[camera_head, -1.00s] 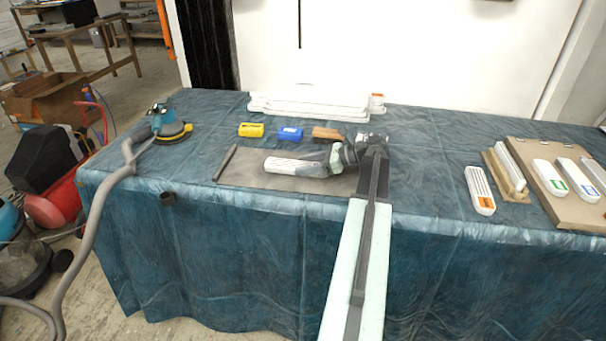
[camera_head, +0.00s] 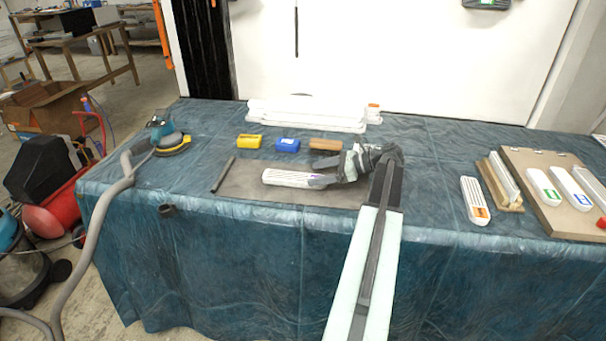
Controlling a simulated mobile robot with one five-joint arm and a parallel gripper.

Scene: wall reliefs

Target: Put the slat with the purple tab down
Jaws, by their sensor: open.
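The slat with the purple tab (camera_head: 288,178) is a white, grooved piece lying roughly level over the grey-brown mat (camera_head: 240,184) on the table. Its purple tab shows at its right end, partly hidden by my gripper. My gripper (camera_head: 330,175) is open and low over the mat, its fingers around or beside the slat's right end. I cannot tell whether a finger still touches the slat.
Yellow (camera_head: 249,141), blue (camera_head: 287,145) and brown (camera_head: 325,144) blocks stand behind the mat. A dark bar (camera_head: 223,174) lies at its left. An orange-tabbed slat (camera_head: 474,200) and a board (camera_head: 560,218) with slats are at right. White strips (camera_head: 305,115) lie behind.

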